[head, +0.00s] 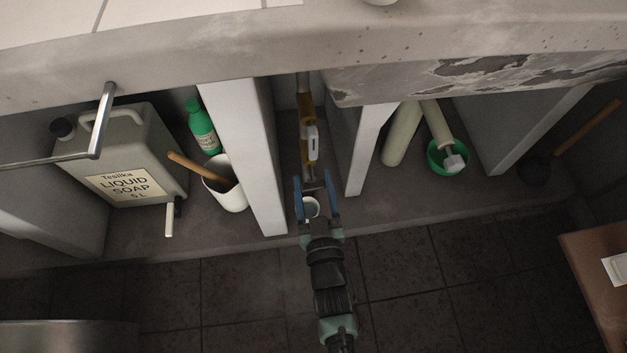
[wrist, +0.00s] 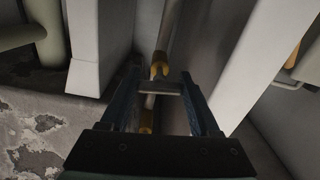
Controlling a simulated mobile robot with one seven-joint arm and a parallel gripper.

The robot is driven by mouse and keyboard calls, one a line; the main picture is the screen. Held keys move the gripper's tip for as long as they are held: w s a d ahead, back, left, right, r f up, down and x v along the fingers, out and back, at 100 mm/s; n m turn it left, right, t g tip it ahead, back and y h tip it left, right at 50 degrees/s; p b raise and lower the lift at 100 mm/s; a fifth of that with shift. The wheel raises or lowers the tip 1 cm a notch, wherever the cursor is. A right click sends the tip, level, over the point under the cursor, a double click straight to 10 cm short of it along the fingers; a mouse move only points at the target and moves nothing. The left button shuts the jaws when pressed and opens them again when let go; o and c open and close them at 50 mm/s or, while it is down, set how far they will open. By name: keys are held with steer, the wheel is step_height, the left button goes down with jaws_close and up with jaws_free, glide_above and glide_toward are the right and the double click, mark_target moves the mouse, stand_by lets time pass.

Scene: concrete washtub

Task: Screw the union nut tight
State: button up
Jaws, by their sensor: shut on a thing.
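Pale supports stand close on the left (head: 252,155) and right (head: 367,150). Left are a soap canister (head: 125,150), a green bottle (head: 201,127) and a white pot (head: 228,190). Right is a green bowl (head: 436,166). The tiled floor (head: 225,285) in front is mostly clear.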

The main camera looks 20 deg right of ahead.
steer(key=shift+m, duration=0.6)
steer(key=o, duration=1.4)
steer(key=shift+c, duration=0.2)
steer(key=shift+s, duration=0.1)
steer(key=p+v, duration=0.5)
steer(key=v, duration=0.8)
